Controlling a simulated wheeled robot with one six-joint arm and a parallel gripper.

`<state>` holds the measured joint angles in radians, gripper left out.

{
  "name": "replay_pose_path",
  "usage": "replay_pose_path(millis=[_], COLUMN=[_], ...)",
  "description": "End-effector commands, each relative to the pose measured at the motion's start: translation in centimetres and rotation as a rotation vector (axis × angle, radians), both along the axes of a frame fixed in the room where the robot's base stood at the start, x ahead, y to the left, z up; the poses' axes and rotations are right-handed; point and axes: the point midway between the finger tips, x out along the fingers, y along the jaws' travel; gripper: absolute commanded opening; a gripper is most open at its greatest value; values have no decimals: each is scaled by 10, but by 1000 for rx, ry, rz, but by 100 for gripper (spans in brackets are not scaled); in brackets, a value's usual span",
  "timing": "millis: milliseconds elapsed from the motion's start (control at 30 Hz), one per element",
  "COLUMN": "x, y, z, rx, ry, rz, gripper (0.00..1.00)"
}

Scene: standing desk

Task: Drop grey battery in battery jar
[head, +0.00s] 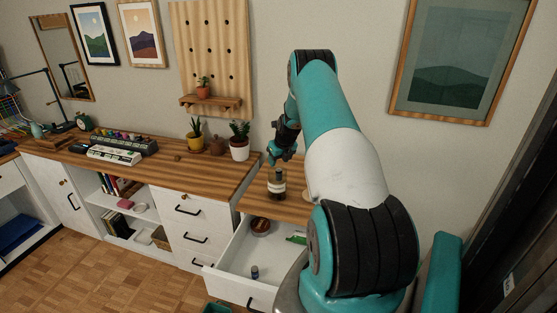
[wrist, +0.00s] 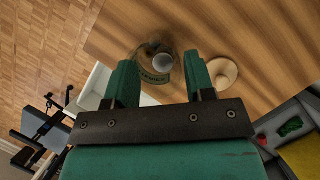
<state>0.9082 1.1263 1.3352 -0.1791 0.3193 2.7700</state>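The battery jar (head: 277,186) stands upright on the wooden desk top in the head view, with a pale band around it and dark contents. In the wrist view the glass jar (wrist: 146,74) shows from above, between and beyond my fingertips. A pale grey round end (wrist: 161,62) shows inside its outline; it looks like the grey battery, but I cannot tell how deep it sits. My gripper (head: 279,159) is above the jar, pointing down. In the wrist view my gripper (wrist: 159,66) has its fingers apart, with gaps on both sides of the grey end.
A round wooden lid (wrist: 223,72) lies beside the jar. An open white drawer (head: 228,258) below holds a dark battery-like cylinder (head: 255,272), a round brown dish (head: 261,227) and a green item (head: 296,239). Potted plants (head: 240,146) stand on the desk to the left.

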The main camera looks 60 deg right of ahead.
Motion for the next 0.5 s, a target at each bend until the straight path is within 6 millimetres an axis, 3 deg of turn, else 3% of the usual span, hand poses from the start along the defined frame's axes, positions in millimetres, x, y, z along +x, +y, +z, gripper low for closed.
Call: replay_pose_path(millis=[333, 500], x=[-1, -7], y=[0, 2], z=[2, 18], rx=[0, -2], ry=[0, -2], rz=[0, 0], gripper=[56, 56])
